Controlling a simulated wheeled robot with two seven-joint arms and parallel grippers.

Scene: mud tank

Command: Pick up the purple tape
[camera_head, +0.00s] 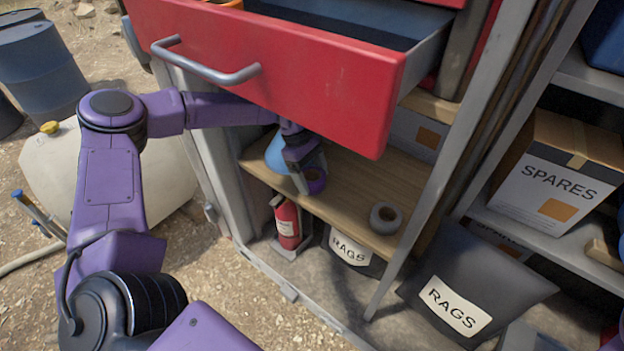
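The purple tape (316,184) lies on the wooden shelf below the open red drawer, near the shelf's front edge. My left arm comes in from the left and reaches under the drawer. My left gripper (303,172) is at the tape, with a grey finger pointing down beside the tape's left side. The gripper and the drawer cover part of this area, so I cannot tell whether the fingers are open or shut, or whether they touch the tape. My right gripper is not in view.
The red drawer (290,75) juts out above the shelf (350,190). A blue object (277,156) sits behind my gripper. A grey tape roll (385,217) lies to the right on the shelf. A fire extinguisher (287,222) and rags bags (465,300) are lower down.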

